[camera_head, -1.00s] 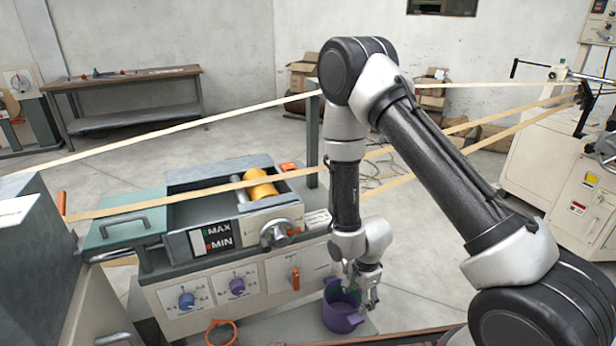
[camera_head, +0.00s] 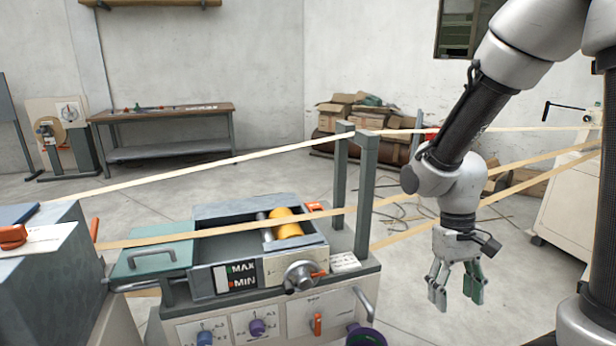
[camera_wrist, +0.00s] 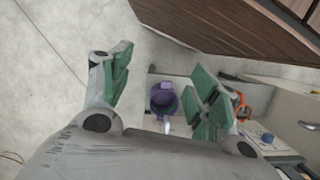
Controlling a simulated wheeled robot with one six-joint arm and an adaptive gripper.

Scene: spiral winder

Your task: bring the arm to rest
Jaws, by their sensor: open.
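My gripper (camera_head: 456,284) hangs fingers down in the head view, to the right of the winder's glue unit (camera_head: 262,250). Its fingers are spread with nothing between them. In the wrist view my gripper (camera_wrist: 158,95) shows its green finger pads wide apart. A purple pot (camera_wrist: 163,98) appears beyond the fingers in the wrist view, standing apart from them. In the head view only the pot's upper part (camera_head: 366,338) shows at the bottom edge; the rest is cut off.
Pale paper bands (camera_head: 215,162) cross the scene at several heights, some passing behind my arm. Two grey posts (camera_head: 365,195) stand left of my gripper. A workbench (camera_head: 165,115) and cardboard boxes (camera_head: 350,112) are along the wall. Open floor (camera_head: 420,320) lies below the gripper.

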